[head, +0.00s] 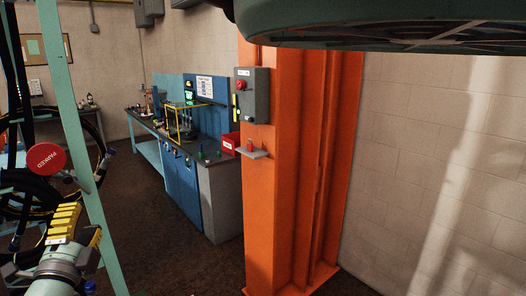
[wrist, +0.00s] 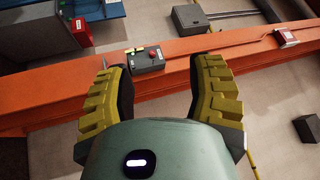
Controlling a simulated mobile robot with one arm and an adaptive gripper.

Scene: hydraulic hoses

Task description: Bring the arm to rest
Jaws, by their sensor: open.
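My gripper (wrist: 160,64) shows in the wrist view with its two ribbed yellow fingers wide apart and nothing between them. Beyond the fingers lie the orange column and a grey box with a red button. In the head view my gripper (head: 72,222) is at the lower left, beside a pale green frame post, its yellow ribbed finger pointing up. A round red disc marked PARKED (head: 45,159) shows just above it. I cannot tell whether the gripper touches the post.
The orange column (head: 272,185) stands right of centre, bearing a grey switch box (head: 252,95) and a small shelf (head: 253,153). A workbench (head: 214,190) runs along the back. Dark hoses (head: 18,190) hang at left. Open floor (head: 165,255) lies between.

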